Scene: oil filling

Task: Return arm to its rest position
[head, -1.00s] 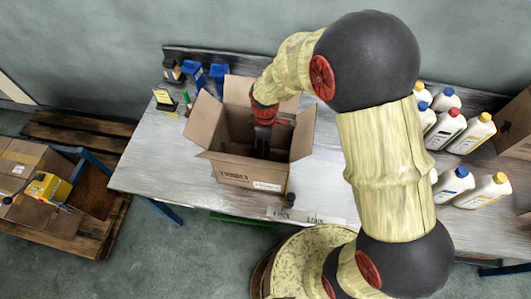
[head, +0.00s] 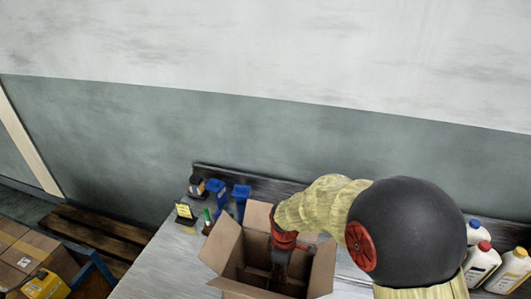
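My arm reaches from the lower right over the workbench, and my gripper (head: 279,272) points down into an open cardboard box (head: 227,247). The red wrist part shows above the box opening. The dark fingers are inside the box, small and partly in shadow, so I cannot tell whether they are open or shut.
White bottles with coloured caps (head: 483,262) stand on the bench at the right, partly behind my arm. Blue bins (head: 241,194) and a small yellow sign (head: 185,211) are at the back left. A wall rises behind. Boxes on a pallet (head: 30,258) are at the far left.

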